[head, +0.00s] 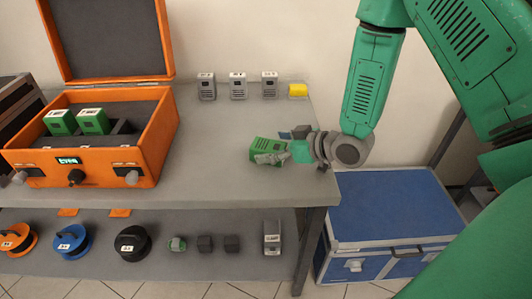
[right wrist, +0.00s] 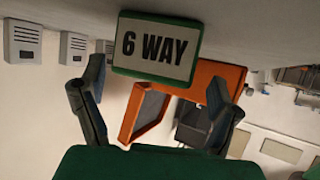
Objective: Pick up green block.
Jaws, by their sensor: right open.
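A green block (head: 265,147) sits on the grey table near its right end. In the right wrist view the green block (right wrist: 157,47) shows a white face reading "6 WAY". My right gripper (head: 278,149) is open at the block's right side in the head view and partly covers it. In the right wrist view my right gripper (right wrist: 157,80) has its fingers spread wide, with the block ahead between them; I cannot tell whether they touch it. Two more green blocks (head: 62,122) (head: 93,121) sit in the open orange case. My left gripper is not in view.
The orange case (head: 145,150) stands on the table (head: 215,150) at the left. A lower shelf holds reels (head: 133,243) and small blocks. A blue chest (head: 385,210) stands right of the table.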

